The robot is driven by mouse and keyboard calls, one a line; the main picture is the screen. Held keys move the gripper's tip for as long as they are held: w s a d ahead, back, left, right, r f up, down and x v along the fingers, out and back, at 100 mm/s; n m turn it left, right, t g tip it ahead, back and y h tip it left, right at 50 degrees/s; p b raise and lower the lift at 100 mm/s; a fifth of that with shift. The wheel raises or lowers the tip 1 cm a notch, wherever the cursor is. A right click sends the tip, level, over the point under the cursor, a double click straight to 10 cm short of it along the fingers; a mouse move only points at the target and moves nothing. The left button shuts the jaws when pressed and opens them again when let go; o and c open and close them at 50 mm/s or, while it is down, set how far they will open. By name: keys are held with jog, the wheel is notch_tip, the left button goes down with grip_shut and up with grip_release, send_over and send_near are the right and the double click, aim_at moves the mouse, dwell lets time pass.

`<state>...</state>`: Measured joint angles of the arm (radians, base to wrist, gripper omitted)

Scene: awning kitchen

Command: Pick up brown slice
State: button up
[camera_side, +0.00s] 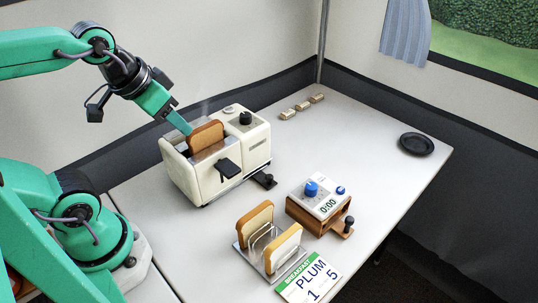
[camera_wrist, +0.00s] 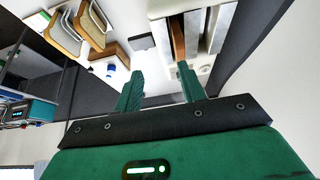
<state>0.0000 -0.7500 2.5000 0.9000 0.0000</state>
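A brown slice (camera_side: 206,134) stands upright in a slot of the cream toaster (camera_side: 208,186), its top above the slot. It also shows in the wrist view (camera_wrist: 178,38), beyond the right-hand fingertip. My gripper (camera_side: 187,130) is at the slice's left edge in the side view; whether it touches the slice I cannot tell. In the wrist view its two green fingers (camera_wrist: 160,68) are apart with nothing held between them. The slice's lower part is hidden inside the toaster.
A wire rack (camera_side: 265,240) with two paler slices stands near the front. Beside it are a timer box (camera_side: 319,196) reading 0:00 and a PLUM card (camera_side: 309,279). A black round dish (camera_side: 416,144) and small blocks (camera_side: 302,106) lie farther back.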

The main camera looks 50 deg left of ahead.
jog(key=g, duration=0.6)
send_over(202, 127)
jog(key=shift+s+d+f, duration=0.1)
jog(key=shift+s+f, duration=0.05)
jog(key=shift+f, duration=0.05)
jog(key=shift+w+f, duration=0.2)
jog(key=shift+f, duration=3.7)
jog(key=c, duration=0.9)
